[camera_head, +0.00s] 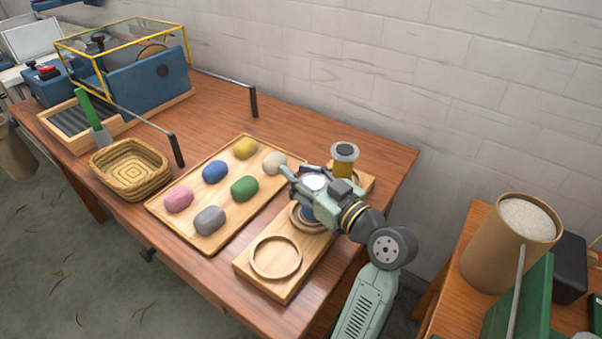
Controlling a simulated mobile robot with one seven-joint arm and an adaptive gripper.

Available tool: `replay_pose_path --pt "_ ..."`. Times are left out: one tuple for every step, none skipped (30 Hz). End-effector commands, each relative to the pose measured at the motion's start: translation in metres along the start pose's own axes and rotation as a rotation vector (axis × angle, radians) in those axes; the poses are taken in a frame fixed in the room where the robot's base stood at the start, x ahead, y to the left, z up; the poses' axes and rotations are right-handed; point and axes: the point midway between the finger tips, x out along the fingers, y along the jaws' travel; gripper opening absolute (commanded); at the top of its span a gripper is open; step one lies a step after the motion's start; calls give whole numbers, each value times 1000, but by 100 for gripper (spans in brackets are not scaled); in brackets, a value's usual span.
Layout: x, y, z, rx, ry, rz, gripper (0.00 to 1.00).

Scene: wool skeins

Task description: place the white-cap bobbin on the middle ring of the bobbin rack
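The bobbin rack (251,271) is a pale wooden board on the table's right end. Its near ring (276,257) is empty. My gripper (306,185) is over the middle ring (295,219), reaching in from the right. The white-cap bobbin (315,182) shows its white top between the fingers, with a bluish lower part below them. It looks upright, at or just above the middle ring; its base is partly hidden. Whether the fingers press on it is not clear. A grey-topped bobbin with yellow winding (344,161) stands at the rack's far end.
A wooden tray (168,218) with several coloured wool skeins lies just left of the rack. A woven basket (129,169) stands further left, near a black-ended bar. A brick wall is behind. A tall brown container (491,256) stands on another table at right.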

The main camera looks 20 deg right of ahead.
Motion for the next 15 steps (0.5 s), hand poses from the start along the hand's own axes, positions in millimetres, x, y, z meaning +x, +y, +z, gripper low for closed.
replay_pose_path --pt "0 0 0 0 0 0 40" --pt "0 0 0 0 0 0 42" --pt "0 0 0 0 0 0 44" --pt "0 0 0 0 0 0 46" --pt "0 0 0 0 0 0 48" --pt "0 0 0 0 0 0 51" --pt "0 0 0 0 0 0 53" --pt "0 0 0 0 0 0 55" --pt "0 0 0 0 0 0 58" --pt "0 0 0 0 0 0 60" --pt "0 0 0 0 0 0 62" --pt "0 0 0 0 0 0 64" --pt "0 0 0 0 0 0 66" --pt "0 0 0 0 0 0 68" --pt "0 0 0 0 0 0 68"
